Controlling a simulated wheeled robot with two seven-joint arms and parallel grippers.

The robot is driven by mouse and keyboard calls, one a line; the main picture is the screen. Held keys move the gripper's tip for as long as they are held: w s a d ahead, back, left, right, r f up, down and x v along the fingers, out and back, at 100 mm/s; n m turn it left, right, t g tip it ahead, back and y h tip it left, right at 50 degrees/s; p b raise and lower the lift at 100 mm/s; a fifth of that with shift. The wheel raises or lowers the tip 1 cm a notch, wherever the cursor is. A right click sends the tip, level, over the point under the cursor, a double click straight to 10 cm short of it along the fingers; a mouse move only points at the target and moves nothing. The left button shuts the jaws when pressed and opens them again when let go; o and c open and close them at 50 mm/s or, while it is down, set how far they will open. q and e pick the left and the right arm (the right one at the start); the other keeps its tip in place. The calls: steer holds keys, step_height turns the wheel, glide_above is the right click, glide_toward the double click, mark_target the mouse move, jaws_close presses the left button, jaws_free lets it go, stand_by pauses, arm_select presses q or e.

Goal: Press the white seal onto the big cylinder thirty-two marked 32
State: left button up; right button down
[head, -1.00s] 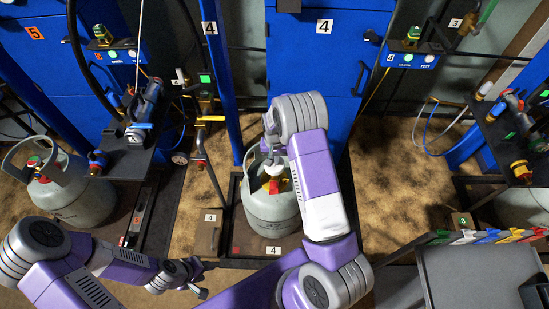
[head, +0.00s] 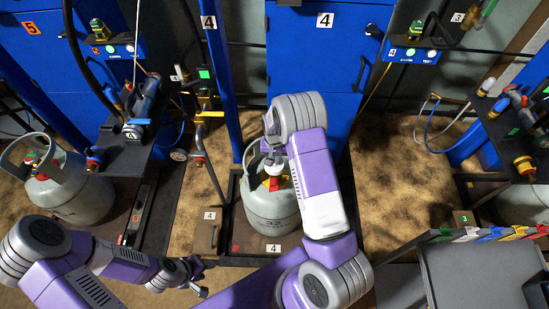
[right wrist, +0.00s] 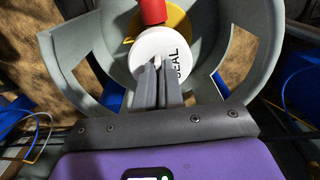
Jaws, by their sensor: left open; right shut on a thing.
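The big grey cylinder marked 32 (head: 268,213) stands upright at the foot of the blue cabinet, with its open collar at the top. My right gripper (right wrist: 158,64) is shut on the white seal (right wrist: 150,46), a round disc lettered SEAL, inside the collar. A yellow part and a red part show just behind the seal. In the head view my right arm covers part of the collar, and I cannot tell whether the seal touches the valve. My left gripper (head: 203,291) is open and empty, low and left of the cylinder.
Another grey cylinder (head: 72,196) stands at the left. A black bench (head: 130,160) with fittings lies between them. A small box marked 4 (head: 207,235) sits left of the big cylinder. A grey cart (head: 480,275) fills the lower right. Brown floor (head: 395,190) is clear to the right.

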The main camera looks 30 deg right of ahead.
steer(key=c, duration=1.2)
jaws_free()
step_height(320, 180, up, 8)
steer(key=p, duration=0.3)
steer(key=shift+f, duration=0.25)
steer(key=s+a+f+n+y+p, duration=0.1)
steer(key=s+a+f+p, duration=0.15)
steer(key=s+a, duration=0.3)
steer(key=s+a+f+n+y+p, duration=0.1)
steer(key=s+a+f, duration=0.3)
steer(key=s+a, duration=0.45)
steer(key=s+a+r+n+y+p, duration=0.1)
steer(key=s+a, duration=0.2)
steer(key=s, duration=0.1)
steer(key=s+a+r+y+p, duration=0.1)
steer(key=s+a, duration=0.2)
steer(key=s, duration=0.1)
steer(key=shift+s+r+n+t, duration=0.1)
steer(key=shift+s+n+t, duration=0.05)
steer(key=shift+n+t, duration=0.2)
